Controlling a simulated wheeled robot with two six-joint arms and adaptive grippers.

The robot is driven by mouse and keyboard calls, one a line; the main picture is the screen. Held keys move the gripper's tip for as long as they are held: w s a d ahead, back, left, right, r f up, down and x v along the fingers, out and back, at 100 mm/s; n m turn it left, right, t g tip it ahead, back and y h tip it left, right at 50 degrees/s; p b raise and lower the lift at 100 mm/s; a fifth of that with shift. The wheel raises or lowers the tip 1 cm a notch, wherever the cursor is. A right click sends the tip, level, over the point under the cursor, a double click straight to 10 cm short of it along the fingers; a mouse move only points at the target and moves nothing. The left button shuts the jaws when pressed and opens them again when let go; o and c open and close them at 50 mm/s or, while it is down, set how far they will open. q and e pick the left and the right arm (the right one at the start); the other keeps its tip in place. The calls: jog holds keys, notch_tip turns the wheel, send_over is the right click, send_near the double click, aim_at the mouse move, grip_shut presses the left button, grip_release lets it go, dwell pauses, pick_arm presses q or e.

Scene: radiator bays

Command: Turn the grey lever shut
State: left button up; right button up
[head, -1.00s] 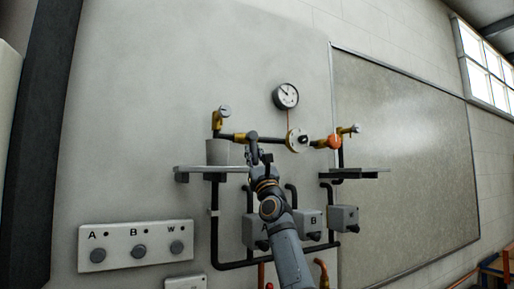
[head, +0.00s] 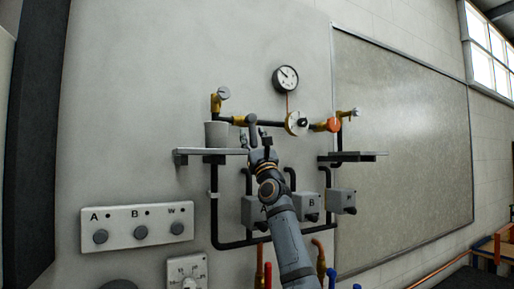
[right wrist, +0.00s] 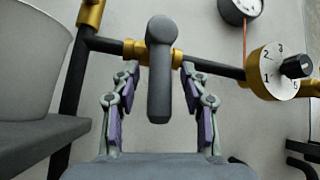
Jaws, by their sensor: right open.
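The grey lever (right wrist: 159,85) sits on a brass valve body (right wrist: 137,50) in the dark pipe. In the right wrist view its handle points down, between my two fingers. The lever also shows small in the head view (head: 251,122), just above my right gripper (head: 258,146). The right gripper (right wrist: 160,76) is open, with one finger on each side of the lever and gaps between them. My left gripper is not in view.
A numbered dial valve (right wrist: 278,72) is right of the lever. A grey cup (head: 217,135) stands on a shelf (head: 195,154) to the left. A gauge (head: 286,78) hangs above. An orange knob (head: 333,125) and labelled boxes (head: 308,206) are nearby.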

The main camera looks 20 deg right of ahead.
jog(key=v, duration=1.1)
jog(key=shift+s+f, duration=0.25)
